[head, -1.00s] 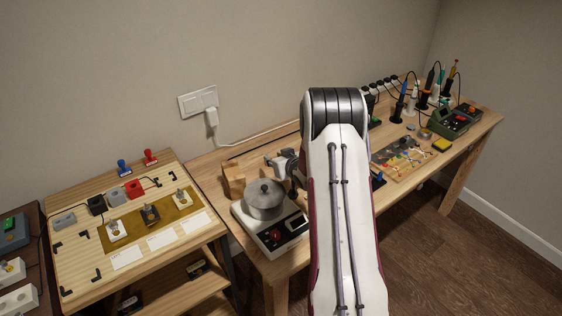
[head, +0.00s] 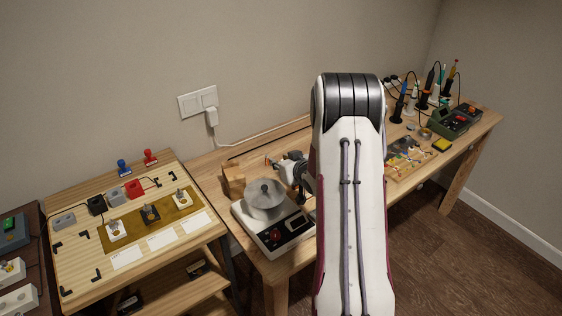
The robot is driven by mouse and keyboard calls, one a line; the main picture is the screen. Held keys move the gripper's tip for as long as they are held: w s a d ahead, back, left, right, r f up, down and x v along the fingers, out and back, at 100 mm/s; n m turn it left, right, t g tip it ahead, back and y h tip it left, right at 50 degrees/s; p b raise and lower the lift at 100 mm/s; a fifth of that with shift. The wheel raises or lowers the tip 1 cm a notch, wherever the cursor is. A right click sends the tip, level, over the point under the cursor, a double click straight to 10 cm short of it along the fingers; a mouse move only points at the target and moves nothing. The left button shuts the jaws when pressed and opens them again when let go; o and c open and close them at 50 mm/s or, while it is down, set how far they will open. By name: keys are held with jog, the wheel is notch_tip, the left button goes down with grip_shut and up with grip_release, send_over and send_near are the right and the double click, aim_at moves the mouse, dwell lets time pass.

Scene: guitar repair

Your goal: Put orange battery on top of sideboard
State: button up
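I cannot make out an orange battery in the head view; it may be hidden behind my arm or too small to tell. My gripper (head: 283,163) is partly visible just behind the metal pot, over the long workbench. Its fingers are too small to show whether they are open or shut, or whether they hold anything. The low wooden unit with a lower shelf (head: 75,272) stands at the left, apart from my gripper. I cannot tell whether this unit is the sideboard.
Red and blue stamps, small boxes and fixtures occupy the left unit. Tools and a green device (head: 447,122) fill the workbench's right end.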

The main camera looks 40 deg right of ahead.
jog(key=shift+r, duration=0.1)
jog(key=s+a+r+g, duration=0.2)
jog(key=s+a+r, duration=0.3)
jog(key=a+r, duration=0.4)
jog(key=s+a+r+g, duration=0.1)
jog(key=s+a+r, duration=0.45)
jog(key=r, duration=0.55)
jog(key=s+a+r+n+g+y, duration=0.1)
jog(key=s+a, duration=0.8)
jog(key=s, duration=0.4)
jog(key=s+a+r+n+g+y, duration=0.1)
jog(key=s+a+r+g, duration=0.1)
jog(key=s+a, duration=0.7)
jog(key=s, duration=0.5)
jog(key=shift+s+y, duration=0.3)
jog(key=shift+o, duration=0.5)
jog(key=shift+w+r, duration=0.1)
